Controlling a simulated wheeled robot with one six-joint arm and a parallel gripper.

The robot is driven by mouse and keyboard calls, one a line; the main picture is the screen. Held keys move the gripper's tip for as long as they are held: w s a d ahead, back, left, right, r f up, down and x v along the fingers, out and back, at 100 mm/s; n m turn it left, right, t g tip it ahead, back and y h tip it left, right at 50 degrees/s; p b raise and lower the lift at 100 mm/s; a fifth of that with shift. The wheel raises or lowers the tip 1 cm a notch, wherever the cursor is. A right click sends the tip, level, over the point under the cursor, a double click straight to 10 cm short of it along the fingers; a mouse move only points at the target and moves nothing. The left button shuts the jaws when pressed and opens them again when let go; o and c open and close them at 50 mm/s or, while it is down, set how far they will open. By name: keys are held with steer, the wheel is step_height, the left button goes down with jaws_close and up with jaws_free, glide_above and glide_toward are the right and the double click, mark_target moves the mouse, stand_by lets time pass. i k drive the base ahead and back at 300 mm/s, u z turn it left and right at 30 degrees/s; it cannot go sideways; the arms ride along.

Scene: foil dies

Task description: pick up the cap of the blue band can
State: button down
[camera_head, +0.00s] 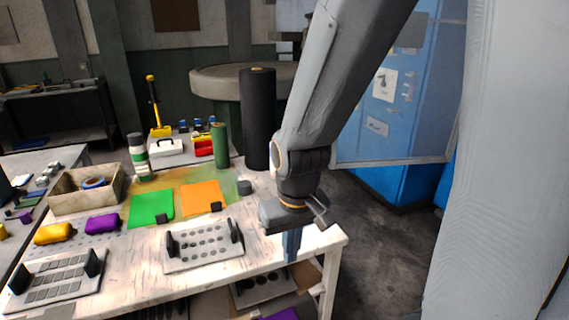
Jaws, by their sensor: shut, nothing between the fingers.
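I cannot make out a can with a blue band or its cap for certain. A banded can (139,158) with dark, white and green parts stands upright at the back left of the bench. A plain green cylinder (220,146) stands to its right. A small dark round piece (245,187) lies on the bench right of the orange sheet. My gripper (291,256) points down near the bench's right front corner, shut and empty. My arm and gripper hide part of the bench's right side.
A tall black cylinder (257,130) stands at the bench's back right. A plate with dark holes (203,246) and upright black ends lies left of my gripper. Green (151,207) and orange (202,194) sheets lie mid-bench. A box (80,201) stands at left. A blue cabinet (398,125) stands behind.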

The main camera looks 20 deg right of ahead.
mark_target(244, 187)
steer(key=z, duration=1.05)
steer(key=k, duration=0.7)
steer(key=u, duration=0.6)
steer(key=i, duration=1)
steer(key=z, duration=0.05)
